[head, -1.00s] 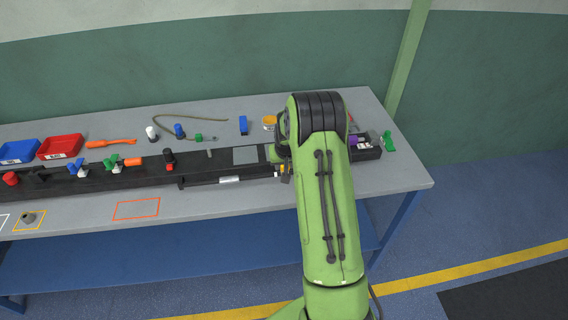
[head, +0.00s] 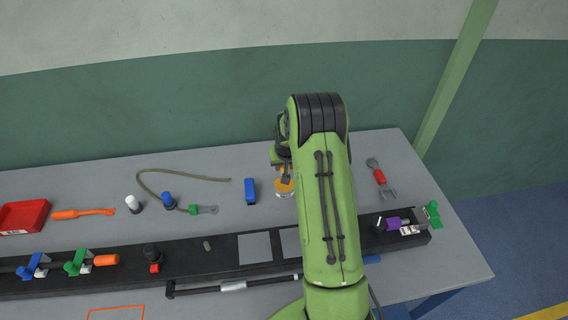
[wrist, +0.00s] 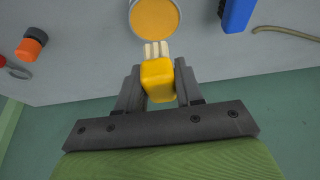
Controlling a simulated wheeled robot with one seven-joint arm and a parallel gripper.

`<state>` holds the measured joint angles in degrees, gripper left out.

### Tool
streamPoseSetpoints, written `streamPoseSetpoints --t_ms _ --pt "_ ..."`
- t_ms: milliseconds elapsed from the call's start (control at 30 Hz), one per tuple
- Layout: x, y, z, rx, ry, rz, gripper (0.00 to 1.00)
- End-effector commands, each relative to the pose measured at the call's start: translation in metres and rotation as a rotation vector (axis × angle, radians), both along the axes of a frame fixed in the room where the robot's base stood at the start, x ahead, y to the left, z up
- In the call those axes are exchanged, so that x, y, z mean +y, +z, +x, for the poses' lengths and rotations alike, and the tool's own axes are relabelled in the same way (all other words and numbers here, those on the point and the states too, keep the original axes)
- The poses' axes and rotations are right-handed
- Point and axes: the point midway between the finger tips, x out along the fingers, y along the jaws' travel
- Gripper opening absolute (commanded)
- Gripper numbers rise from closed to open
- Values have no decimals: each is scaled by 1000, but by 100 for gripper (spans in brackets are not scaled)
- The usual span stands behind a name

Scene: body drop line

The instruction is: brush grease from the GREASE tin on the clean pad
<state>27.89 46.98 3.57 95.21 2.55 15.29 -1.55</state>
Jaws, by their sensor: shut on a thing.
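My gripper (wrist: 157,82) is shut on the yellow handle block of a brush (wrist: 158,80), whose pale bristles point at the grease tin. The round tin (wrist: 155,18) is open, with orange-yellow grease inside; the bristle tips are at or just above its near rim, and contact cannot be told. In the head view the tin (head: 284,195) stands on the table behind the black rail, partly hidden by my arm, with my gripper (head: 281,160) above it. Two grey pads lie on the rail, one in full view (head: 255,248) and one partly covered (head: 290,243); I cannot tell which is clean.
A blue block (head: 251,191) stands left of the tin; it also shows in the wrist view (wrist: 237,14). A brown cord (head: 180,177) lies further left. A red-handled tool (head: 380,178) lies to the right. The black rail (head: 205,262) crosses the table in front.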

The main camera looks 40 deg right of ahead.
Motion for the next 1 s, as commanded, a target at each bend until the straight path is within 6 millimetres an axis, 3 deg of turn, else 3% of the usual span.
streamPoseSetpoints --t_ms 267,667,1000 --pt "-1 -11 -1 1 -1 1 12" --pt "-6 -59 -4 1 -4 0 12" --pt "-7 -60 -4 0 -4 -1 12"
